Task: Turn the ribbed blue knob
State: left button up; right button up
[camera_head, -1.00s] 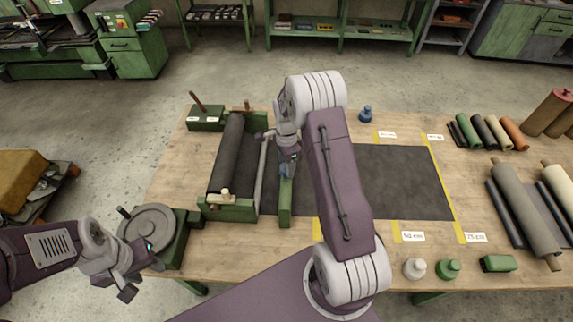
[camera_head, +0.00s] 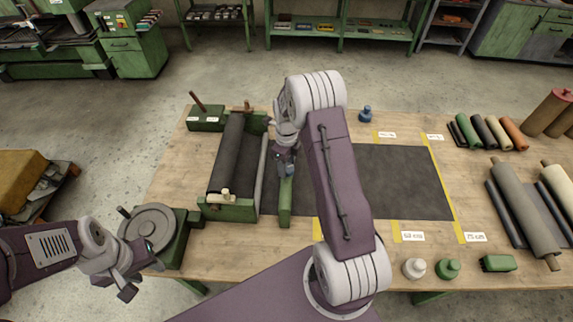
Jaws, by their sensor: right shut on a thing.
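The blue knob (camera_head: 291,169) sits at the upper end of a narrow green bar (camera_head: 285,204), just right of the roll stand. Its ribs are too small to make out. My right gripper (camera_head: 288,168) reaches down to it from above and is shut on it, hiding part of it. My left gripper (camera_head: 142,279) is at the lower left, in front of a round grey disc on a green base (camera_head: 152,222). Its fingers stand apart with nothing between them.
A dark roll (camera_head: 226,155) lies in the green stand left of the knob. A dark sheet (camera_head: 405,180) runs right across the table. A small blue object (camera_head: 366,114) stands at the back. White (camera_head: 414,268) and green (camera_head: 448,269) objects stand along the front edge.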

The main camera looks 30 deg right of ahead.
jog(key=shift+w+r+m, duration=0.15)
jog(key=shift+m, duration=1.75)
jog(key=o, duration=1.3)
jog(key=shift+o, duration=0.3)
notch_tip(320, 180, up, 9)
jog(key=b, duration=0.1)
jog(key=shift+b, duration=0.4)
